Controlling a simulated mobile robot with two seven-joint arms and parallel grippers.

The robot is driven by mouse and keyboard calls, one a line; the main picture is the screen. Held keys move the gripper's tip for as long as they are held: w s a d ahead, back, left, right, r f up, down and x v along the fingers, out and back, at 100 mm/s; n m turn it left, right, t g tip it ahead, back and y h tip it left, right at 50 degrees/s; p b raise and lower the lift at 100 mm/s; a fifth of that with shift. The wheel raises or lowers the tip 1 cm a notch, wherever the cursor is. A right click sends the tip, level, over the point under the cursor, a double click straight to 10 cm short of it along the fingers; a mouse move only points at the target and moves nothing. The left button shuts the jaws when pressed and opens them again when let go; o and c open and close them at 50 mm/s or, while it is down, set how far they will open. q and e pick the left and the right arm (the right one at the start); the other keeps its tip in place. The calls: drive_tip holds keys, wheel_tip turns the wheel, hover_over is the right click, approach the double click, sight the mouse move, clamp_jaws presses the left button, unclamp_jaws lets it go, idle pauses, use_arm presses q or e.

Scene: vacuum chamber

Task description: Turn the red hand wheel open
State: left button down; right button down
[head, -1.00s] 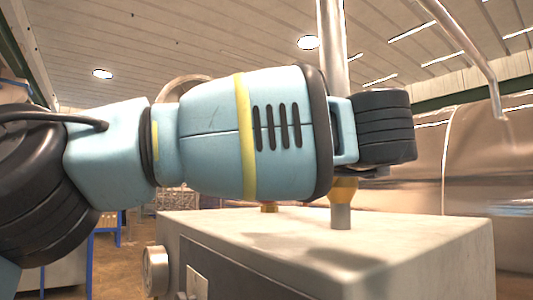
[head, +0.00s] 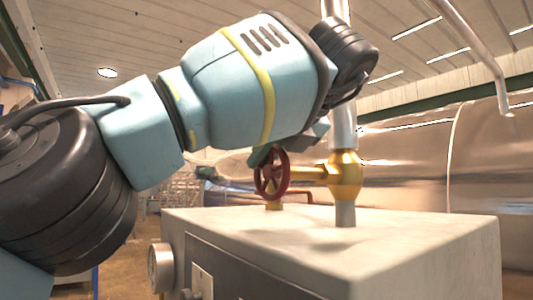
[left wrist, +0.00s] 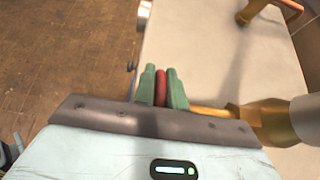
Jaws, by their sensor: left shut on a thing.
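The red hand wheel (head: 271,176) stands upright at the end of a brass valve (head: 345,175), above a pale box-shaped housing. My left gripper (head: 264,156) comes down from above onto the top of the wheel's rim. In the left wrist view the two green fingers of the left gripper (left wrist: 162,87) are closed on either side of the red wheel rim (left wrist: 160,90). The wheel's upper edge is partly hidden by the fingers. My right gripper shows in neither view.
The pale housing (head: 400,250) lies below the valve, with a gauge (head: 160,268) on its left side. A vertical steel pipe (head: 342,125) rises from the valve close to my wrist. A large shiny metal tank (head: 420,165) fills the right background.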

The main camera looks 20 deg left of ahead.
use_arm(q)
drive_tip(key=shift+w+f, duration=0.1)
drive_tip(key=shift+f, duration=0.1)
idle(0.4)
drive_tip(key=c, duration=1.4)
unclamp_jaws()
drive_tip(key=shift+a, duration=0.1)
drive_tip(key=shift+c, duration=0.2)
drive_tip(key=shift+r, duration=0.25)
